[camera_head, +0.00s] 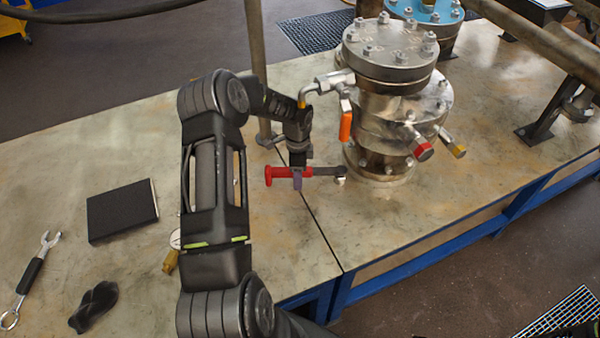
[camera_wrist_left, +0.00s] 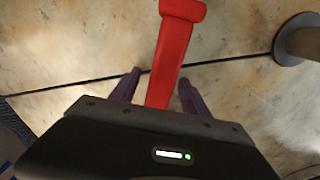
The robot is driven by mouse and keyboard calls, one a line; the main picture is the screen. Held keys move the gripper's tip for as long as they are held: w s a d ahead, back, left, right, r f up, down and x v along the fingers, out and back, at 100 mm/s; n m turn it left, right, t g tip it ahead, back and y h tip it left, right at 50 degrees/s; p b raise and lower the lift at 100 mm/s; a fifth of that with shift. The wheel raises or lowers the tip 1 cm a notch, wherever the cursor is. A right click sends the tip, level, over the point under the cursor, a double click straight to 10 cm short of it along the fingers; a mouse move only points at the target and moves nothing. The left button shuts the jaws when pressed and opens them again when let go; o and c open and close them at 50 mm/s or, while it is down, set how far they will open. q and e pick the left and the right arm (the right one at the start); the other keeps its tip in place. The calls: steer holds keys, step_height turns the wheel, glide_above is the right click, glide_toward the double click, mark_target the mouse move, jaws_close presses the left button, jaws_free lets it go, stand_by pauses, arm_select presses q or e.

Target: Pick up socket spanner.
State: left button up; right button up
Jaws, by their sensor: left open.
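The socket spanner (camera_head: 279,173) has a red handle and a dark grey shaft that reaches right toward the foot of the steel vessel (camera_head: 385,120). Its far end is close to a small bolt-like part by the vessel's base; whether they touch I cannot tell. My left gripper (camera_head: 298,180) is at the handle, coming down from above. In the left wrist view the red handle (camera_wrist_left: 172,55) runs between the two purple fingers of the gripper (camera_wrist_left: 158,88), with a gap on both sides. The gripper is open. The shaft is hidden there. My right gripper is not in view.
A combination wrench (camera_head: 34,272), a black box (camera_head: 122,211) and a dark lumpy object (camera_head: 94,306) lie on the left of the table (camera_head: 140,140). A vertical pole (camera_head: 257,60) stands just behind my left gripper. A blue-topped vessel (camera_head: 428,12) stands farther back.

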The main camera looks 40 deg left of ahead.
arm_select(q)
jaws_close()
stand_by(0.4)
steer(key=shift+r, duration=0.1)
stand_by(0.8)
